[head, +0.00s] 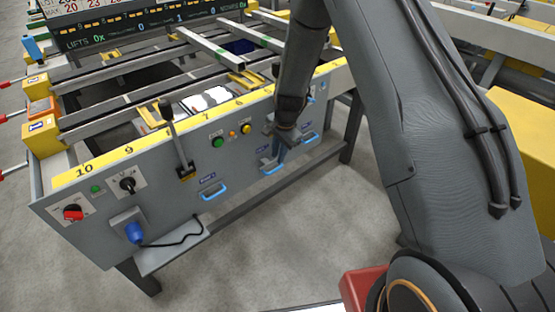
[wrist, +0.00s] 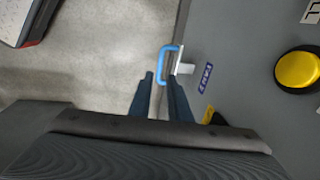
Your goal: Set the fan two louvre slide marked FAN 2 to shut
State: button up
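A blue slide handle (wrist: 162,64) on a pale bracket shows in the wrist view, beside a small blue label (wrist: 205,77) that seems to read FAN 2, though it is tiny and tilted. My gripper (wrist: 160,77) has its two dark fingers apart, with the handle's long bar at the gap between the tips. I cannot tell if they touch it. In the head view my gripper (head: 279,150) reaches down at the middle blue handle (head: 272,170) low on the grey panel. Its fingers partly cover that handle and the label area above it.
Other blue handles sit to the left (head: 214,193) and right (head: 310,138) on the panel. A yellow button (wrist: 298,69) is right of the handle in the wrist view. A lever (head: 180,145), green button (head: 218,142) and red switch (head: 73,213) are further left. Floor in front is clear.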

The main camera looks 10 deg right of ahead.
jog(key=shift+r, duration=0.25)
jog(key=c, duration=0.4)
jog(key=shift+s+r+m+p, duration=0.2)
jog(key=shift+s+m+p, duration=0.3)
jog(key=shift+m, duration=0.5)
grip_shut()
jog(key=s+d+r+m+t+p, duration=0.15)
jog(key=s+d+m+p, duration=0.35)
jog(key=m, duration=1.1)
jog(key=w+a+f, duration=0.4)
jog(key=w+f, duration=0.1)
jog(key=f, duration=0.4)
jog(key=shift+a+f+y+b, duration=0.3)
jog(key=shift+a+y, duration=0.1)
